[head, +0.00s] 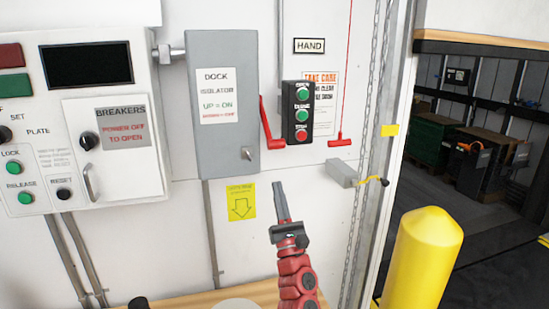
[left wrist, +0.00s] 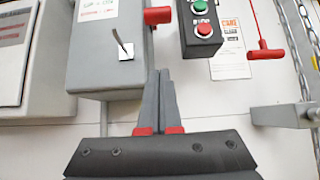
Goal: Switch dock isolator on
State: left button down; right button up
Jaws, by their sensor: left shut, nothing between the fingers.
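The dock isolator is a grey wall box (head: 221,150) with a label reading "UP = ON"; it also shows in the left wrist view (left wrist: 85,62). Its red lever (head: 267,128) is on the box's right side and points down, with its grip at the lower end. The grip also shows in the left wrist view (left wrist: 158,16). My left gripper (head: 279,186) is shut and empty, below the lever and apart from it. Its closed fingertips (left wrist: 160,72) show beside the box's lower right corner. My right gripper is not in view.
A push-button station (head: 297,112) sits close right of the lever. A red pull handle (head: 339,141) hangs from a cord farther right, above a grey box (head: 342,173). A breaker panel (head: 120,180) is at left. A yellow bollard (head: 424,258) stands at right.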

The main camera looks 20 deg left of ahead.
pick_arm(q)
jog(key=w+a+r+p, duration=0.2)
jog(key=w+r+p, duration=0.1)
jog(key=r+p, duration=0.4)
jog(key=shift+r+p, duration=0.3)
jog(key=shift+r, duration=0.5)
